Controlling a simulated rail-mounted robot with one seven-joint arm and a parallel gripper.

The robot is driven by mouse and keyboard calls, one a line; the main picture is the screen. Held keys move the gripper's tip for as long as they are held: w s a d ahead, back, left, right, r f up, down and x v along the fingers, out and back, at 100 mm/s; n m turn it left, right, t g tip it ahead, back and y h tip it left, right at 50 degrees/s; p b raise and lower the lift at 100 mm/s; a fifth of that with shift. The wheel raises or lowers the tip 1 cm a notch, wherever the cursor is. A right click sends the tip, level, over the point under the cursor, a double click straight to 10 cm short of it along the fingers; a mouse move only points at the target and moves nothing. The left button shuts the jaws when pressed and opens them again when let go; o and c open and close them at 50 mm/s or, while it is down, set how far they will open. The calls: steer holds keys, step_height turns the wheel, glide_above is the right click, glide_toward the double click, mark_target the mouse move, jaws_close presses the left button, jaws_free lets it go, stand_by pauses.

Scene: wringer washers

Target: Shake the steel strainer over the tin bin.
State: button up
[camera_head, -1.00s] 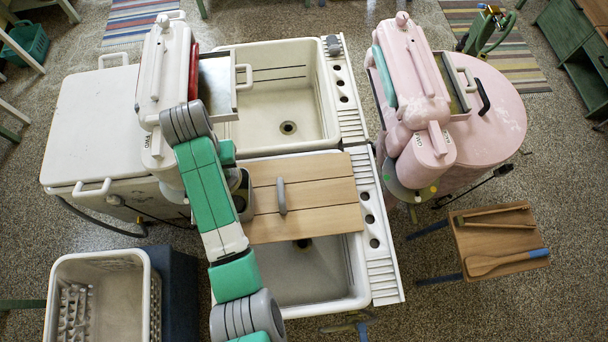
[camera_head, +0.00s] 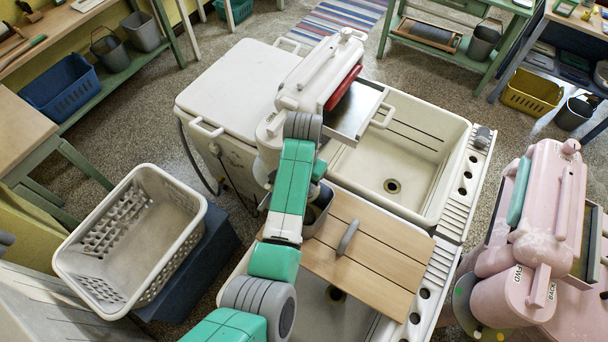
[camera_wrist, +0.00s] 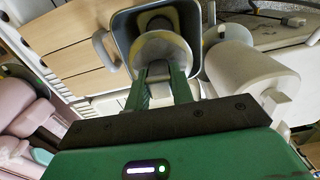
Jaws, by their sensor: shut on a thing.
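The steel strainer (camera_wrist: 163,48) is a round, pale bowl between my gripper's two green fingers in the wrist view. My gripper (camera_wrist: 166,72) is shut on it. The tin bin (camera_wrist: 121,38) is a grey, open-topped box directly beyond the fingers, and the strainer overlaps its mouth in the picture. Something yellowish shows inside the bin. In the head view, the tin bin (camera_head: 319,210) stands beside the wooden board, partly covered by my arm. The strainer and fingertips are hidden by my arm there.
The wooden board (camera_head: 375,255) with a grey handle lies across the double sink (camera_head: 400,165). The white wringer washer (camera_head: 235,95) stands close behind my arm. A pink washer (camera_head: 535,240) is at right. A white laundry basket (camera_head: 140,235) is at left.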

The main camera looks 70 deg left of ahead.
steer(key=shift+r, duration=0.1)
step_height(320, 180, up, 8)
steer(key=p, duration=0.8)
steer(key=shift+d+f, duration=0.1)
steer(key=shift+f, duration=0.15)
